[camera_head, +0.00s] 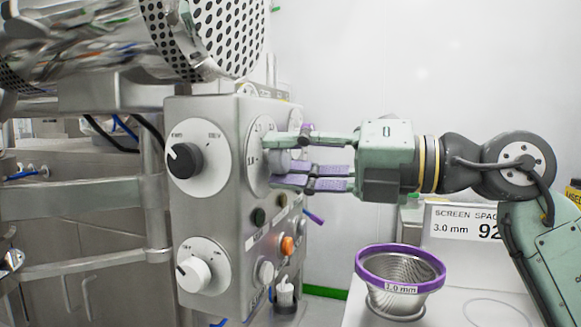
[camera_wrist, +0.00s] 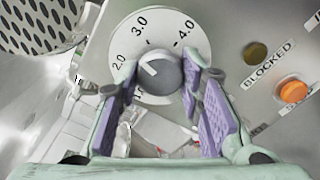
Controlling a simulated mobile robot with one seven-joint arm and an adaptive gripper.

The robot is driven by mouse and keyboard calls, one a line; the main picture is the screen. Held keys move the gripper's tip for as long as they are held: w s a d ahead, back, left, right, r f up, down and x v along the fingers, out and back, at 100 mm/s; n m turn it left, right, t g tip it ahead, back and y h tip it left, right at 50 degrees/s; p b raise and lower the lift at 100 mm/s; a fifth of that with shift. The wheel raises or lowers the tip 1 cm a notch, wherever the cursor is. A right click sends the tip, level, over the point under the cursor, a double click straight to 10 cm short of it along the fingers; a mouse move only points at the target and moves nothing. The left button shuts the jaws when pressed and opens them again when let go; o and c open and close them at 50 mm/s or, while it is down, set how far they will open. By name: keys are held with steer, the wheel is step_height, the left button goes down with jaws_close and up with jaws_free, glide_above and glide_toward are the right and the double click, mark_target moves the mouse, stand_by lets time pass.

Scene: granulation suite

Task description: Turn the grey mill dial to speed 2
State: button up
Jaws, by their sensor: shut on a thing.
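The grey mill dial (camera_wrist: 162,76) sits on a round white plate (camera_wrist: 140,45) marked 1.0, 2.0, 3.0 and 4.0. Its white pointer line slants to the upper left, roughly toward the 2.0 side; the exact reading is hard to tell. My gripper (camera_wrist: 160,78) has one purple-padded finger on each side of the dial and is shut on it. In the head view, my gripper (camera_head: 276,160) reaches in from the right to the panel's side face, and the dial (camera_head: 281,161) shows partly between the fingers.
The steel control panel (camera_head: 211,220) also carries a black knob (camera_head: 185,160), a white knob (camera_head: 194,274) and an orange button (camera_head: 287,245). A purple-rimmed 3.0 mm screen (camera_head: 400,275) stands on the bench at right. A perforated steel drum (camera_head: 205,35) hangs above.

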steer(key=n+b, duration=0.1)
steer(key=n, duration=0.2)
steer(key=shift+f+n, duration=0.1)
steer(key=shift+n, duration=0.3)
steer(key=n, duration=0.4)
stand_by(0.4)
steer(key=o, duration=1.2)
steer(key=shift+d, duration=0.1)
steer(key=v, duration=1.2)
